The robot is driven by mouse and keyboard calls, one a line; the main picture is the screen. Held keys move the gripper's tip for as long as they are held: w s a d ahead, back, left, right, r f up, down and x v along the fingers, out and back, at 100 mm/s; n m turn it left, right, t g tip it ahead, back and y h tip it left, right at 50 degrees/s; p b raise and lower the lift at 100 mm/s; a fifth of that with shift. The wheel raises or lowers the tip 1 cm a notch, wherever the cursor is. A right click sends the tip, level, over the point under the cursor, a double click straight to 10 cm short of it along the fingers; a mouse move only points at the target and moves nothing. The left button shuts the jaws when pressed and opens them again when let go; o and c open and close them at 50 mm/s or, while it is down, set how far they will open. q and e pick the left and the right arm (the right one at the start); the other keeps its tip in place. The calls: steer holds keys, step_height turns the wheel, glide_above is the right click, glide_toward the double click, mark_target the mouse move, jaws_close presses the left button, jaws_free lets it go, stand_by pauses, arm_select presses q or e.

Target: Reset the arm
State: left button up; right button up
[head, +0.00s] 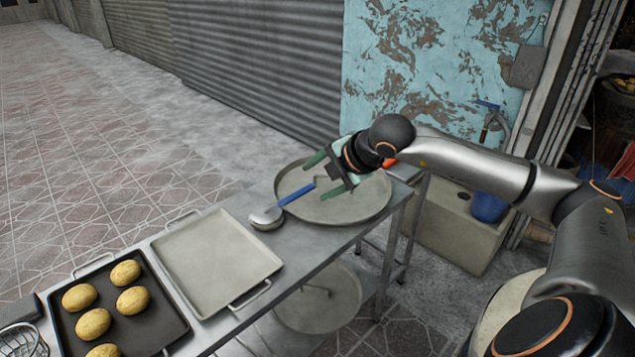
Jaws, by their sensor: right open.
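My right arm reaches in from the right side of the head view. Its gripper (322,172) is open, with its two green fingers apart above the round metal pan (340,208) at the far end of the metal table. A brush or ladle with a blue handle (297,195) and a rounded metal head (266,218) lies partly over the pan's left rim. The handle's end is close to the fingers, and I see nothing held between them. My left gripper is not in this view.
An empty rectangular tray (217,262) lies mid-table. A dark tray (172,330) with several potato-like rolls (134,301) is at the lower left, near a wire basket (20,342). A lower shelf holds another round pan (318,298). A stone sink (455,222) stands right of the table.

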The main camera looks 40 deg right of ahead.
steer(key=shift+s+r, duration=0.1)
steer(key=shift+s, duration=0.05)
steer(key=shift+a, duration=0.1)
stand_by(0.4)
